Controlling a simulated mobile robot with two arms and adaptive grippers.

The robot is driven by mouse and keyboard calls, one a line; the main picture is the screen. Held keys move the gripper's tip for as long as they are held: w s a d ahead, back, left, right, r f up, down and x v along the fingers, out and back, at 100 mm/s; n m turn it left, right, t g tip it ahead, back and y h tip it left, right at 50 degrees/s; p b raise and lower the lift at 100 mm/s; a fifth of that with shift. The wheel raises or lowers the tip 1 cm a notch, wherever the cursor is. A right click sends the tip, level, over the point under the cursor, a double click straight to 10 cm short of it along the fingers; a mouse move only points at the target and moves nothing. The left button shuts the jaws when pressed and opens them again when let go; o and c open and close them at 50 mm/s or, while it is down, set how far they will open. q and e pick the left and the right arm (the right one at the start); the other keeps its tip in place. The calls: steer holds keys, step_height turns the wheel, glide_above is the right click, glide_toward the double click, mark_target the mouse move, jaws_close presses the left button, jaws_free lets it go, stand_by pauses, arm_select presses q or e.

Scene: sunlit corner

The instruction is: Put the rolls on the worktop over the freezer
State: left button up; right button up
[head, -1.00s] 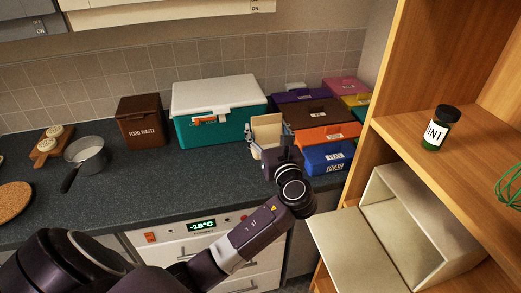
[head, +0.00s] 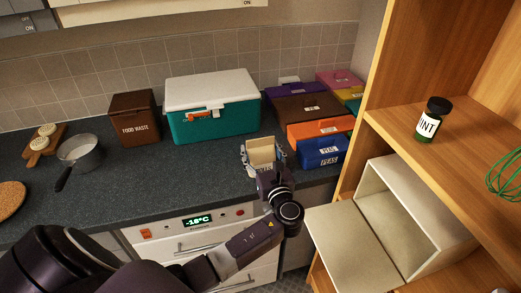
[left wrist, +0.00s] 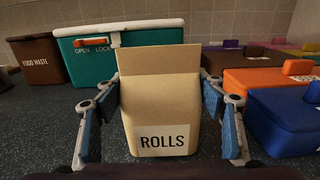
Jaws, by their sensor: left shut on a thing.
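The rolls are a tan, open-topped pack labelled ROLLS (left wrist: 165,105); the pack also shows in the head view (head: 262,150). My left gripper (head: 263,162) is shut on it, with a blue-padded finger on each side in the left wrist view (left wrist: 160,115). The pack is upright over the front part of the dark worktop (head: 190,175). I cannot tell whether its base touches the worktop. The freezer (head: 205,238), with white drawers and a display that reads about -18°C, is under the worktop. My right gripper is not in view.
A teal cool box (head: 215,122) and a brown food waste bin (head: 134,122) stand behind. An orange box (head: 318,130) and a blue PEAS box (head: 320,152) stand to the right. A saucepan (head: 78,155) is at the left. Worktop left of the pack is clear.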

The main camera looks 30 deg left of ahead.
arm_select(q)
steer(key=shift+f, duration=0.25)
steer(key=o, duration=1.3)
steer(key=shift+r, duration=0.1)
steer(key=shift+r, duration=0.35)
steer(key=shift+b+v, duration=1.45)
steer(key=shift+v, duration=4.6)
steer(key=shift+f, duration=0.15)
